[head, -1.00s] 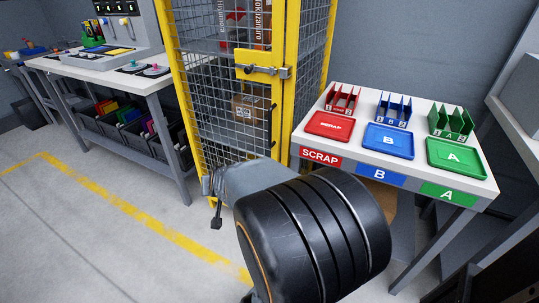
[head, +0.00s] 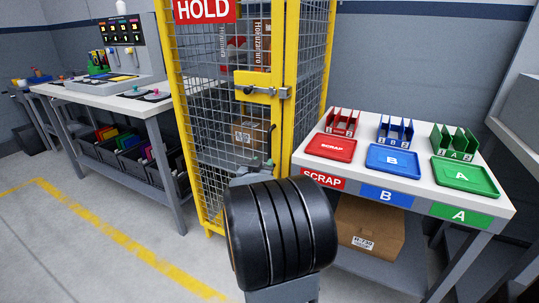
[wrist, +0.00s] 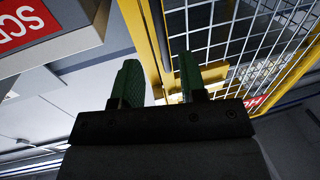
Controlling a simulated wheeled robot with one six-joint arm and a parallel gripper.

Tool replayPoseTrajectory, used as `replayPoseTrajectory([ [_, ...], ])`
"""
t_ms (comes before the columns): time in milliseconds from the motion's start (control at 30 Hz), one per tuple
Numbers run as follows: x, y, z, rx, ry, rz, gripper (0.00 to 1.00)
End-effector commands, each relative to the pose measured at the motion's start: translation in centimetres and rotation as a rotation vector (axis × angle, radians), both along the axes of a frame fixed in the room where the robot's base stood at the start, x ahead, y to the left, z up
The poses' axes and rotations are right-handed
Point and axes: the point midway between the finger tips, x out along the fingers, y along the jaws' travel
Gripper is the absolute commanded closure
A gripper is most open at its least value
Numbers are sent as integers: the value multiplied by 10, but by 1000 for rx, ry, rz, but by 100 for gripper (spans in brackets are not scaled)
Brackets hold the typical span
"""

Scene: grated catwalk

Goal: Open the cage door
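The cage door (head: 215,120) is a wire-mesh panel in a yellow frame and looks closed. A yellow latch plate with a dark knob (head: 258,85) sits across its right edge. Below it is a dark upright handle bar (head: 270,143), partly hidden by my arm. My gripper (head: 262,166) is just in front of the lower end of this bar. In the wrist view my gripper (wrist: 160,75) is open, its two green fingers apart. The dark bar (wrist: 159,35) shows beyond the gap between them; I cannot tell whether it touches a finger.
A sorting table (head: 405,185) with red, blue and green trays stands right of the cage, close to my arm. A workbench (head: 150,103) stands to the left. A cardboard box (head: 368,228) is under the sorting table. The floor (head: 110,215) in front is clear at left.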

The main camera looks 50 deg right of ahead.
Motion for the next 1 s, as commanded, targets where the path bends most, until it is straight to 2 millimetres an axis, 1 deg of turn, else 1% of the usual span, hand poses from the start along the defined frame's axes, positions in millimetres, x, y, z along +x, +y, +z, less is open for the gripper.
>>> replayPoseTrajectory([
  [33, 4, -10, -3, 1, 0, -2, 61],
  [200, 18, -38, -3, 0, 0, -1, 61],
  [300, 24, -52, -2, 1, 0, -1, 61],
  [433, 31, -66, -2, 1, 0, 1, 61],
  [633, 36, -77, -1, 2, 1, 2, 61],
  [967, 37, -79, 0, 1, 0, 2, 61],
  [1000, 37, -79, 0, 1, 0, 2, 63],
])
